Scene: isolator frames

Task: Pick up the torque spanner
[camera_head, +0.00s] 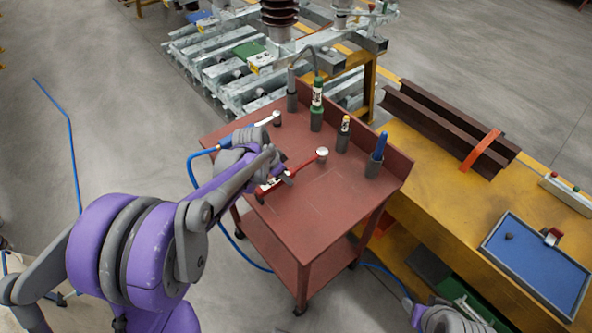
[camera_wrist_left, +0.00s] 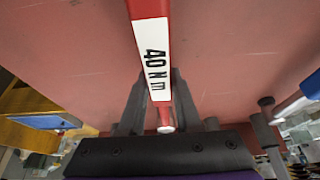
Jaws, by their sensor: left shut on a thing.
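The torque spanner (camera_head: 306,164) is a red bar with a round silver head and a white label. It is over the red-brown trolley top (camera_head: 320,208); I cannot tell whether it touches the surface. My left gripper (camera_head: 284,177) is shut on the spanner near its label and hides part of the handle. In the left wrist view the spanner (camera_wrist_left: 149,12) runs between the fingers, with its "40 Nm" label facing the camera. My right gripper is not in view.
Holders with a green bottle (camera_head: 317,95), a smaller bottle (camera_head: 344,130) and a blue-handled tool (camera_head: 379,150) line the trolley's back. A blue-hosed tool (camera_head: 240,138) lies left of the spanner. A yellow bench (camera_head: 430,190) with a blue tray (camera_head: 530,265) stands right.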

